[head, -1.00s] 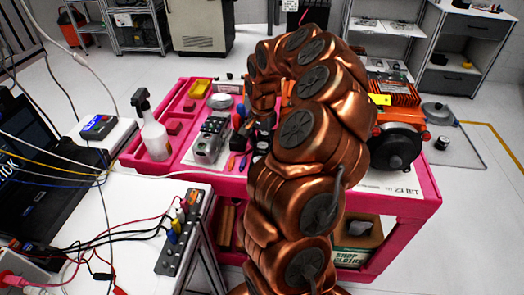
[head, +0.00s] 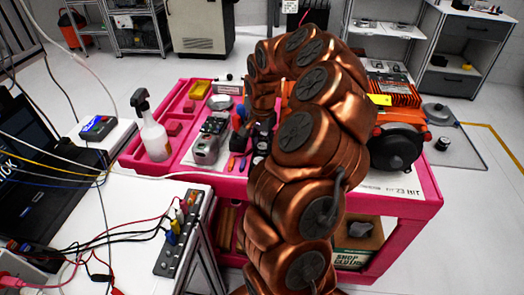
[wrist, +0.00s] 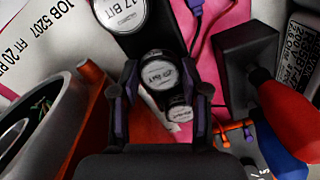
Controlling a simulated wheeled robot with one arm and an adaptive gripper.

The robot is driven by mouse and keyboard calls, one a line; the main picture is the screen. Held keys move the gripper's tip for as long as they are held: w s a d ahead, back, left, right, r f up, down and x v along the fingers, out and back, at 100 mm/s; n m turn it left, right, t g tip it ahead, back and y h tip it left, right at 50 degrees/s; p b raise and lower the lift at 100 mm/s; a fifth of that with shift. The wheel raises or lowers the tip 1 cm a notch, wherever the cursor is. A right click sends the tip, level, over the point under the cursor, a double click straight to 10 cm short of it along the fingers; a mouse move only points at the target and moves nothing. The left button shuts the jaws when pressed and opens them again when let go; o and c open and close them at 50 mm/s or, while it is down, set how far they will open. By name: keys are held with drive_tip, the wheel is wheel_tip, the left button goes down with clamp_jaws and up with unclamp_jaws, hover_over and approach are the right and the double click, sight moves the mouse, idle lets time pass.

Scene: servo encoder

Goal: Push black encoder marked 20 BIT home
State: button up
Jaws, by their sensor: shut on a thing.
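My gripper (wrist: 163,105) is shut on a black round encoder (wrist: 163,73) in the wrist view. The encoder's pale label is upside down and seems to read 20 BIT, but it is small and hard to read. A smaller round part with a pale face (wrist: 180,113) shows just below it between the fingers. Another black encoder marked 17 BIT (wrist: 120,12) lies beyond, at the top edge. What lies under the held encoder is hidden, so I cannot tell whether it is seated. In the head view my copper arm hides most of the gripper and the encoder.
In the wrist view, a black block (wrist: 246,58) and red and blue handles (wrist: 290,120) stand close on the right. An orange part (wrist: 88,85) and a grey rounded housing (wrist: 40,120) are on the left. The pink cart (head: 410,205) carries a spray bottle (head: 153,135).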

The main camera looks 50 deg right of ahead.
sight(262, 146)
clamp_jaws()
drive_tip(key=shift+r, duration=3.5)
